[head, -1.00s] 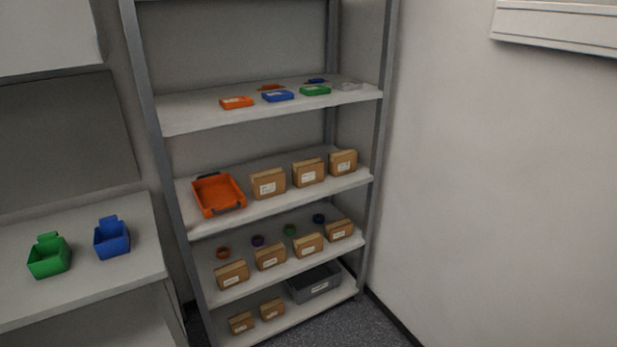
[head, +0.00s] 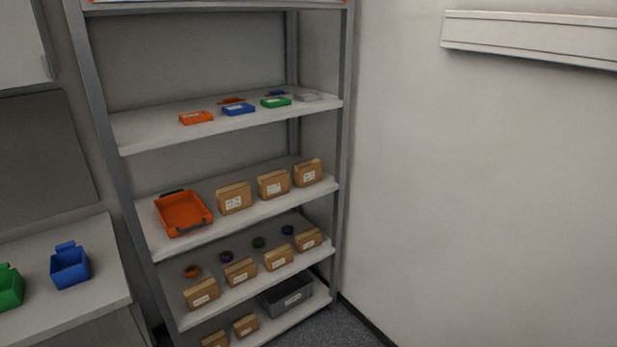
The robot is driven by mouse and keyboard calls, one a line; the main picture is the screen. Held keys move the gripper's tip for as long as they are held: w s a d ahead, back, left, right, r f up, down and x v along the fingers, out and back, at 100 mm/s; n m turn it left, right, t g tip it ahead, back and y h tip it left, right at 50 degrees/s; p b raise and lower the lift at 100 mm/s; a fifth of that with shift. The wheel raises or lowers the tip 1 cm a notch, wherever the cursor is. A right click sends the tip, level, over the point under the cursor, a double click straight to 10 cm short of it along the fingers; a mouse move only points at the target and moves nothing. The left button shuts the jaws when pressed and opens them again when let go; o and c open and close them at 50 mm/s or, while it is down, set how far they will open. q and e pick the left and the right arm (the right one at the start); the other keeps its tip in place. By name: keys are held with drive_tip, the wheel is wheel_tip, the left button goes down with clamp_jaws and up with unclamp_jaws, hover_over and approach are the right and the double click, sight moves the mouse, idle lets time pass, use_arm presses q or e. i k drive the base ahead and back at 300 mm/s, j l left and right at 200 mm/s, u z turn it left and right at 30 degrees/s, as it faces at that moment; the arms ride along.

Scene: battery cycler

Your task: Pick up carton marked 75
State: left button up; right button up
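Several brown cartons with white labels stand on a grey metal shelf unit. On the middle shelf there are three: a left carton (head: 234,198), a middle carton (head: 273,184) and a right carton (head: 308,173). The shelf below holds more, among them a carton at its left end (head: 202,294) and a carton at its right end (head: 308,240). Two small cartons are on the lowest shelf, one of them a small carton (head: 246,325). The label print is too small to read, so I cannot tell which is marked 75. Neither of my grippers shows.
An orange tray (head: 183,213) sits left of the middle-shelf cartons. Flat coloured boxes lie above, tape rolls and a grey bin (head: 286,294) below. A bench with a blue bin (head: 70,266) and green bin (head: 9,287) stands left.

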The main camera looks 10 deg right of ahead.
sight(233, 198)
drive_tip(key=u, duration=0.45)
drive_tip(key=i+l+u, duration=0.1)
drive_tip(key=u, duration=0.35)
drive_tip(key=l+u, duration=0.2)
drive_tip(key=u, duration=0.3)
drive_tip(key=i+l+u, duration=0.1)
drive_tip(key=u, duration=0.35)
drive_tip(key=l+u, duration=0.3)
drive_tip(key=l, duration=0.25)
drive_tip(key=k+l+u, duration=0.1)
drive_tip(key=l+u, duration=0.25)
drive_tip(key=l, duration=0.2)
